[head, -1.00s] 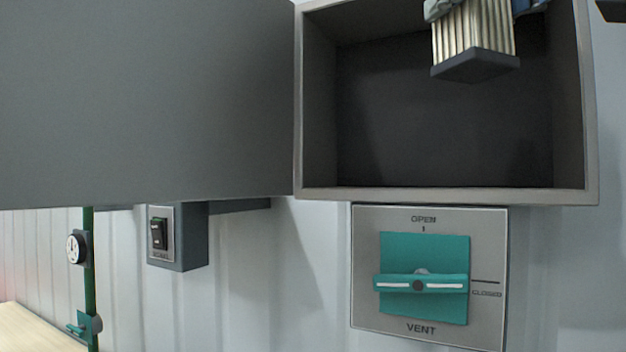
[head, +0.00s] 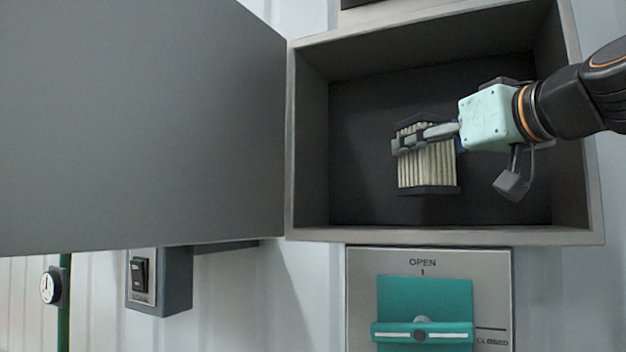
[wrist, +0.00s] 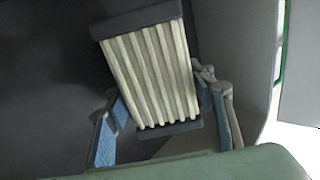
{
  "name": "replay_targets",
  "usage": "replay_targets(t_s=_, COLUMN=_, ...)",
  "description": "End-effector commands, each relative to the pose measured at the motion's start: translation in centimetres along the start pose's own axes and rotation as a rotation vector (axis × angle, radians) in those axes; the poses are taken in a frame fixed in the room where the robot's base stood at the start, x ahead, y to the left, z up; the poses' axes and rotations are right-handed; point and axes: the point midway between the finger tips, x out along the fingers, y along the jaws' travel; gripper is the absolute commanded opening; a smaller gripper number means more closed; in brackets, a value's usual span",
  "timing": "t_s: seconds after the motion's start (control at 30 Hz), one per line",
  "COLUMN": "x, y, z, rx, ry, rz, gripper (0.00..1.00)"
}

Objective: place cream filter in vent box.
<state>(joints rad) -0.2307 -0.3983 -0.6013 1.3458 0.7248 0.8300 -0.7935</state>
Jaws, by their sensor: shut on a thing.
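The cream filter (head: 427,166) is a pleated block with dark end caps. It stands roughly upright in the head view, in front of the dark inside of the open vent box (head: 446,238). My gripper (head: 425,138) reaches in from the right and is shut on the filter near its upper end. In the wrist view the filter (wrist: 150,75) is tilted between the blue-padded fingers (wrist: 160,118). I cannot tell whether the filter touches the back or floor of the box.
The box's grey door (head: 140,130) stands open to the left. Below the box is a vent panel (head: 362,290) with a teal handle (head: 422,330) lying level, toward CLOSED. A black switch (head: 139,275) and a round gauge (head: 50,286) are at lower left.

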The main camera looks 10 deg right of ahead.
Motion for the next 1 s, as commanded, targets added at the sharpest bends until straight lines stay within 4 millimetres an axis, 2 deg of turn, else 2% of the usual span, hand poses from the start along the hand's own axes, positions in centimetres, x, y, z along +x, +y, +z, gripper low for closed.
replay_targets(t_s=0.23, x=1.2, y=0.6, z=1.9, rx=0.003, ry=0.000, rz=0.000, gripper=0.22)
replay_targets(t_s=0.5, x=1.1, y=0.6, z=4.3, rx=0.001, ry=0.002, rz=0.000, gripper=0.22)
replay_targets(t_s=1.0, x=1.2, y=0.5, z=5.0, rx=0.000, ry=0.002, rz=0.000, gripper=0.22)
